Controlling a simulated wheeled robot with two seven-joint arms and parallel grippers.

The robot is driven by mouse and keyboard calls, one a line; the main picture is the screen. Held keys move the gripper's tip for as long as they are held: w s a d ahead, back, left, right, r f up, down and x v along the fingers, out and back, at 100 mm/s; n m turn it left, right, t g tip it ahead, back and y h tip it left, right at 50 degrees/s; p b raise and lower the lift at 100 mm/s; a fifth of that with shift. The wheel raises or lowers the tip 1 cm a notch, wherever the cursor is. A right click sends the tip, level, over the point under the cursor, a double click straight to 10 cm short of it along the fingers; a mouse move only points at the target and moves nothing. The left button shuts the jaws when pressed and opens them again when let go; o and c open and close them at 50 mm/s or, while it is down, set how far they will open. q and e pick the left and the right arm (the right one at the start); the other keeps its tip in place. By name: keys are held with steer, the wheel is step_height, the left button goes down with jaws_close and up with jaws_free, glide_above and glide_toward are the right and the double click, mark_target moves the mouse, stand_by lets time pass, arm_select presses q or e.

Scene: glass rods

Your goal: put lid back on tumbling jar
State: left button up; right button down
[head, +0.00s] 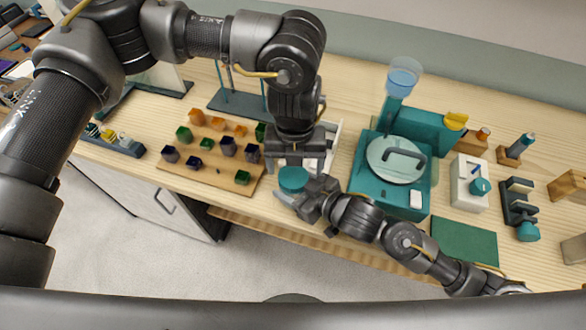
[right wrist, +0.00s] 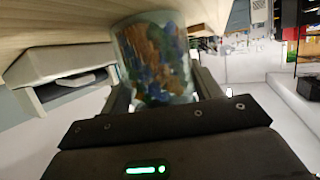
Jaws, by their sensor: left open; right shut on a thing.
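My right gripper (right wrist: 163,92) is shut on a clear jar (right wrist: 155,55) filled with blue, brown and green pieces, seen in the right wrist view. In the head view my right gripper (head: 303,201) is at the table's front edge. A round teal lid-like top (head: 293,178) shows there beside its fingers; I cannot tell whether it rests on the jar or just above it. My left gripper (head: 297,160) is open, pointing down, directly behind and above the teal top.
A wooden board with several coloured blocks (head: 208,150) lies to the left. A teal machine with a round handled cover (head: 395,160) stands to the right, with a clear cup of blue liquid (head: 403,76) behind it. A green mat (head: 464,241) lies at the front right.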

mark_target(294, 176)
arm_select(q)
steer(key=shift+r, duration=0.7)
steer(key=shift+a, duration=0.1)
steer(key=shift+c, duration=0.3)
steer(key=shift+w+r+n, duration=0.1)
steer(key=shift+r+n, duration=0.4)
steer(key=shift+n, duration=0.3)
step_height(294, 176, up, 2)
steer(key=n, duration=0.4)
steer(key=shift+r, duration=0.2)
steer(key=shift+f, duration=0.1)
steer(key=shift+f, duration=3.9)
